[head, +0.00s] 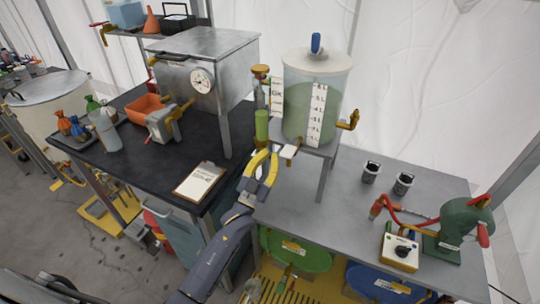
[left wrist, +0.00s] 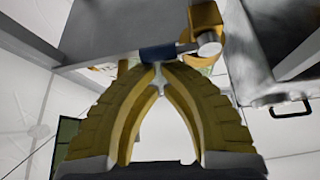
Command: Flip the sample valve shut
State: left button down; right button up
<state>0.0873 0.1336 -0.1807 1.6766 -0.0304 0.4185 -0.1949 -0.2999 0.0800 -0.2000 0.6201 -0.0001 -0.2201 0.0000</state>
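The tank of green liquid (head: 308,110) stands on a metal stand at the back of the right table. In the left wrist view a brass valve body (left wrist: 207,35) with a short blue handle (left wrist: 158,52) sits by a grey metal surface; I take it to be the sample valve. In the head view that handle cannot be made out. My left gripper (head: 262,155) is below the tank's front left side, with its yellow fingers pointing up. In the left wrist view its fingertips (left wrist: 163,66) nearly meet, right by the blue handle; a firm hold does not show. My right gripper is out of view.
Another brass valve (head: 349,120) sticks out on the tank's right. A small white tag (head: 288,152) hangs near the stand's front edge. A clipboard (head: 200,181) lies on the black bench. Two dark cups (head: 371,172) and a green pump (head: 462,226) stand on the right table.

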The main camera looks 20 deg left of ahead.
pick_arm(q)
jog(key=shift+f+m, duration=0.15)
jog(key=shift+m, duration=0.25)
jog(key=shift+d+f+m+g+h, duration=0.1)
jog(key=shift+f+m+g+h, duration=0.6)
jog(key=shift+m, duration=0.75)
jog(key=shift+d+f+m+g+h, duration=0.1)
jog(key=shift+f+m+g+h, duration=0.25)
jog(key=shift+m+h, duration=0.95)
jog(key=shift+f+m+g+h, duration=0.35)
jog(key=shift+m+g+h, duration=0.3)
jog(key=shift+m, duration=1)
jog(key=s+a+f, duration=0.1)
jog(key=s+a, duration=0.1)
jog(key=s, duration=0.7)
jog(key=shift+s, duration=0.15)
